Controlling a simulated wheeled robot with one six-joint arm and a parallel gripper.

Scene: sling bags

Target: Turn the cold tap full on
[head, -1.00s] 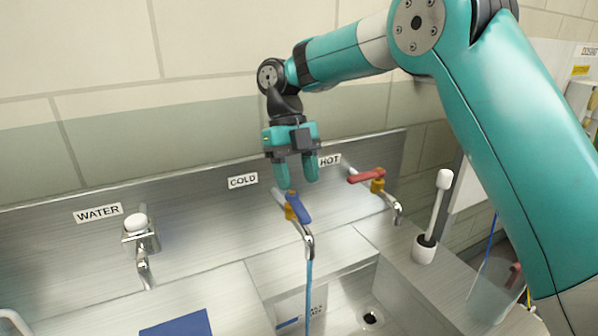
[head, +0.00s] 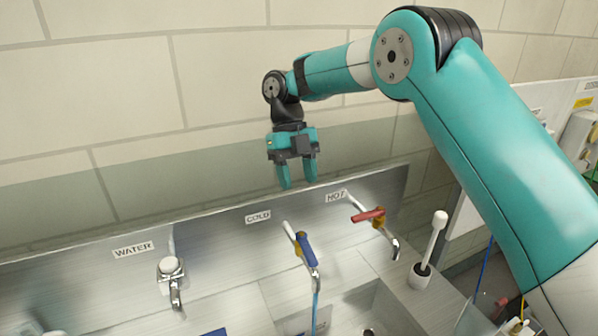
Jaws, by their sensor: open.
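The cold tap (head: 301,242) stands out from the steel backsplash in the head view, beside the COLD label (head: 258,217). Its blue lever (head: 308,250) points down toward the spout, roughly in line with the pipe. A blue stream of water (head: 315,312) runs from the spout and leaves the bottom of the picture. My gripper (head: 298,181) hangs fingers down above the tap, apart from the lever. Its two teal fingers are spread with nothing between them.
The hot tap (head: 378,217) with a red lever is to the right, under the HOT label. A white-topped water tap (head: 171,270) is at the left. A white brush in a holder (head: 422,275) stands right of the sink. The tiled wall is behind.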

